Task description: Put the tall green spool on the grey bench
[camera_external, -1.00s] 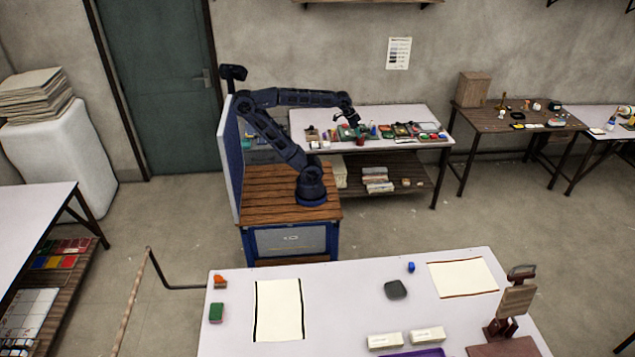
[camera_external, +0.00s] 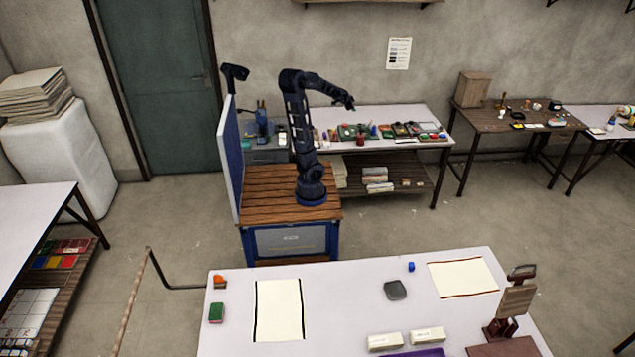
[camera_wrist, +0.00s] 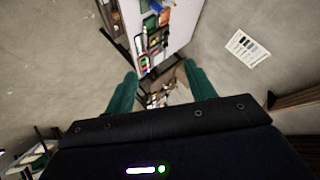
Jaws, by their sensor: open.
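My gripper (camera_external: 350,104) is raised above the back bench (camera_external: 405,145), clear of the things on it. In the wrist view my gripper (camera_wrist: 160,70) shows two green fingers spread apart with nothing held between them. The back bench has a pale top, crowded with small items, and also shows in the wrist view (camera_wrist: 178,38). I cannot pick out a tall green spool for certain; the items on that bench are too small to tell apart. The front table (camera_external: 350,290) also has a pale greyish top, so I cannot tell which surface is the grey bench.
A small red container (camera_external: 360,139) and a blue bottle (camera_external: 262,120) stand at the back. The front table holds a green block (camera_external: 216,312), pale sheets (camera_external: 280,310), a dark grey dish (camera_external: 396,290) and a brown stand (camera_external: 515,300). A brown table (camera_external: 500,118) stands at the right.

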